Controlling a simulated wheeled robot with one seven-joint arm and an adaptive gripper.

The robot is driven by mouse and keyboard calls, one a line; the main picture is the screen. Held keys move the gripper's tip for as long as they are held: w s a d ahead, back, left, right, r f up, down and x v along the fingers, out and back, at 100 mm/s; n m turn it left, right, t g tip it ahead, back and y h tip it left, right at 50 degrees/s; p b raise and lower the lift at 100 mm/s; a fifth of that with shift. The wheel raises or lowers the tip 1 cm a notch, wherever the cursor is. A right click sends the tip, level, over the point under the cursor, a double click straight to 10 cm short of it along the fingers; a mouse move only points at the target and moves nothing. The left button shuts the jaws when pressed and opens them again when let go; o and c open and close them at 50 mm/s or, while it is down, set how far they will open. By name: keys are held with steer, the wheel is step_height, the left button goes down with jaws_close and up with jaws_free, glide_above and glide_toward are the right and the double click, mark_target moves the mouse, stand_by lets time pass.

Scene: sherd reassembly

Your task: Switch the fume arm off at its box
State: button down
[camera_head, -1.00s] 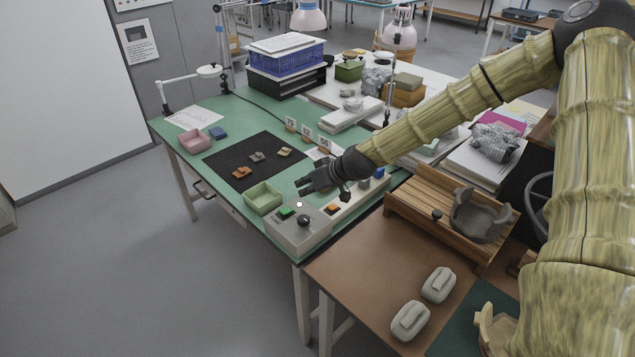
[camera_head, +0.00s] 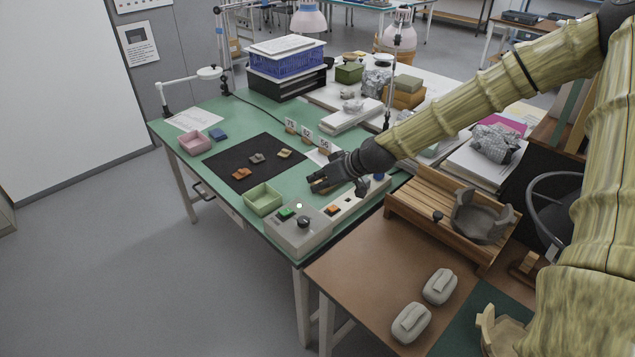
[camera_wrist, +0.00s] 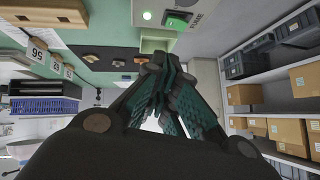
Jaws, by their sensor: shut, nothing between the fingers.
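The grey control box (camera_head: 298,240) stands at the near corner of the green table. It carries a green button (camera_head: 286,213), a black knob (camera_head: 303,221) and a bright white spot, apparently a lamp (camera_head: 299,205). My gripper (camera_head: 314,186) is shut and empty, above the table just behind the box and apart from it. In the wrist view my fingers (camera_wrist: 158,68) point toward the box (camera_wrist: 150,5), whose lit green button (camera_wrist: 176,22) shows at the top edge. Which fixture is the fume arm, I cannot tell.
A green tray (camera_head: 264,199) sits left of the box. A pale strip with an orange switch (camera_head: 333,209) lies to its right. A black mat (camera_head: 240,174) with sherds lies farther left. A wooden rack (camera_head: 430,225) stands on the brown table.

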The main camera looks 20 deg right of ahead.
steer(key=shift+f+b, duration=0.1)
steer(key=shift+b, duration=0.35)
steer(key=shift+s+a+r+m+y+b, duration=0.1)
steer(key=shift+a+r+m+y+b, duration=0.35)
steer(key=shift+b, duration=0.7)
steer(key=shift+f, duration=0.15)
steer(key=p, duration=0.1)
glide_above(289, 213)
steer(key=d, duration=0.2)
steer(key=shift+a+f, duration=0.15)
steer(key=shift+f, duration=3.05)
steer(key=shift+a+f+p, duration=0.2)
steer(key=shift+a+f, duration=0.05)
steer(key=shift+f, duration=0.4)
steer(key=shift+a+f+p, duration=0.2)
steer(key=shift+a+f, duration=0.05)
steer(key=shift+f, duration=0.35)
steer(key=shift+a+f+p, duration=0.2)
steer(key=shift+a+f, duration=0.05)
steer(key=shift+f, duration=0.4)
